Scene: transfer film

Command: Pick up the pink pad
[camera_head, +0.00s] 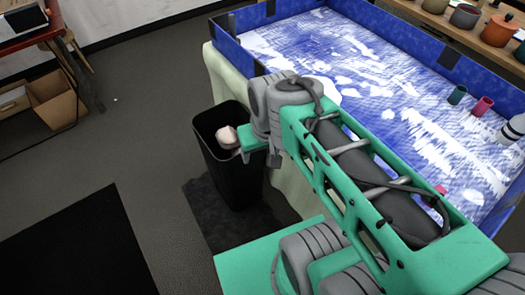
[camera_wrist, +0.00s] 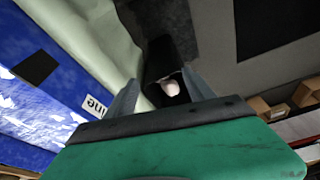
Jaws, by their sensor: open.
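A small pink piece (camera_head: 441,189) shows on the blue and white table surface, mostly hidden behind my arm; I cannot tell its full shape. A pale pinkish rounded object (camera_head: 227,136) lies in the black bin beside the table. It also shows in the wrist view (camera_wrist: 171,88), beyond and between my fingers. I cannot tell surely which is the pink pad. My gripper (camera_wrist: 160,90) is open and empty, with its fingers apart and directed toward the bin. In the head view its fingers are mostly hidden by the wrist.
The black bin (camera_head: 213,172) stands on the floor against the cloth-sided table. The table has a raised blue rim (camera_head: 285,35).

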